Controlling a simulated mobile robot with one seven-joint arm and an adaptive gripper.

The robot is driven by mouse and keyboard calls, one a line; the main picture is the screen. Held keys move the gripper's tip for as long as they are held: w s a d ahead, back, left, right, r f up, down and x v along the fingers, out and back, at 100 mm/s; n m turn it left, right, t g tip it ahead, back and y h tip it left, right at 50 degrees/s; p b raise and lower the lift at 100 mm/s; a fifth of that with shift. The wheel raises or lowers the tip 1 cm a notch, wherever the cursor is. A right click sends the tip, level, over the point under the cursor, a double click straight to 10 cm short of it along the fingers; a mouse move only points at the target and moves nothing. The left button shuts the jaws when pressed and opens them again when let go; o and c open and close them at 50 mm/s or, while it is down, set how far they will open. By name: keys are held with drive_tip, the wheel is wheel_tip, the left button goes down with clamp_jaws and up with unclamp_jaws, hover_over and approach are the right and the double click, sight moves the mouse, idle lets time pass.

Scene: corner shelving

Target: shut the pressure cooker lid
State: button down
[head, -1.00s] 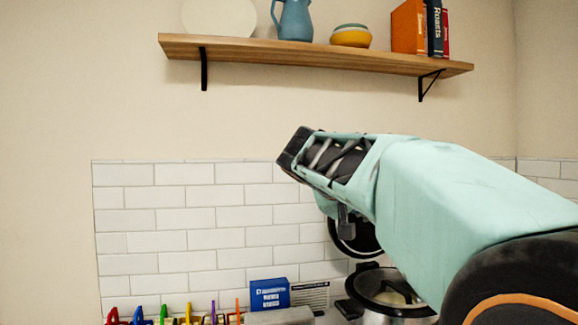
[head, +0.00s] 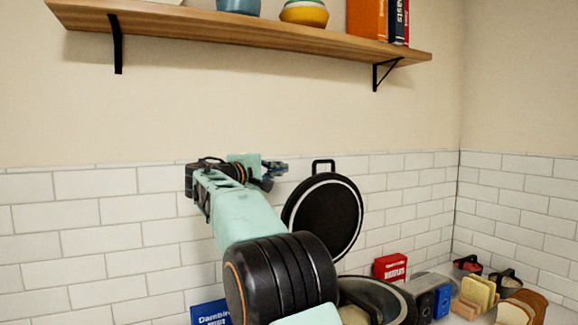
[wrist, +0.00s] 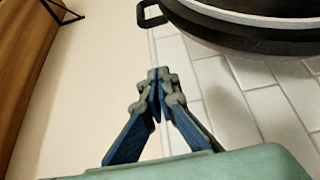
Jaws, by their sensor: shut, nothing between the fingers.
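The pressure cooker lid (head: 336,218) is a round black disc with a pale ring and a loop handle on top. It stands open, nearly upright, behind the cooker. The pressure cooker body (head: 385,297) is at the bottom of the head view, its mouth open and its left side hidden by my arm. My gripper (head: 277,172) is left of the lid near its upper edge. In the wrist view my gripper (wrist: 157,92) is shut and empty, with the lid rim and handle (wrist: 245,28) at the upper right, apart from the fingertips.
A wooden shelf (head: 250,32) with bowls and books runs above. A white tiled wall (head: 100,230) is behind. Right of the cooker are a red box (head: 390,267), small appliances and bread slices (head: 478,292). A blue box (head: 210,312) is at lower left.

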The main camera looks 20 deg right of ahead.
drive_tip(key=w+d+p, duration=0.1)
drive_tip(key=d, duration=0.1)
drive_tip(key=w+d, duration=0.1)
drive_tip(key=d, duration=0.2)
drive_tip(key=w+d+p, duration=0.1)
drive_tip(key=d, duration=0.1)
drive_tip(key=shift+w+d+p, duration=0.1)
drive_tip(key=shift+d+p, duration=0.05)
drive_tip(key=shift+p, duration=0.15)
drive_tip(key=shift+s+d, duration=0.3)
drive_tip(key=shift+s, duration=0.45)
drive_tip(key=shift+s+f+b, duration=0.1)
drive_tip(key=shift+f+b, duration=0.05)
drive_tip(key=shift+b, duration=0.25)
